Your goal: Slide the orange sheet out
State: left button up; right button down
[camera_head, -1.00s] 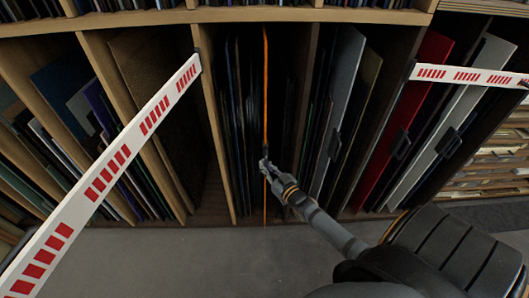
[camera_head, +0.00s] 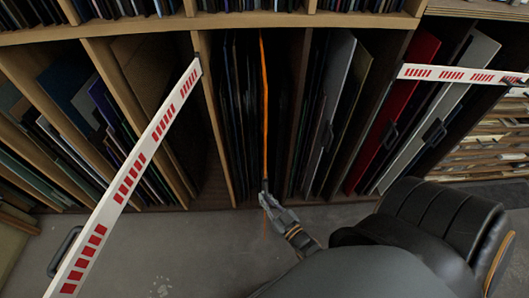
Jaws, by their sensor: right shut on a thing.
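The orange sheet (camera_head: 264,110) stands upright, seen nearly edge-on, in the middle compartment of the wooden rack. Its lower front edge sticks out past the shelf, over the grey floor. My right gripper (camera_head: 265,190) is shut on the orange sheet's front edge, low down, just in front of the rack. Its arm comes up from the lower right. My left gripper is not in view.
Dark sheets (camera_head: 235,120) stand close on the left of the orange sheet. A wooden divider (camera_head: 299,110) is to its right. Red-and-white barriers cross at left (camera_head: 130,180) and right (camera_head: 455,74).

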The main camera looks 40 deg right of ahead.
jog(key=shift+s+f, duration=0.15)
jog(key=c, duration=1.8)
grip_release()
jog(key=shift+o, duration=0.4)
jog(key=shift+d, duration=0.15)
jog(key=shift+s, duration=0.1)
jog(key=s, duration=1.2)
jog(key=shift+d, duration=0.2)
jog(key=shift+w, duration=0.1)
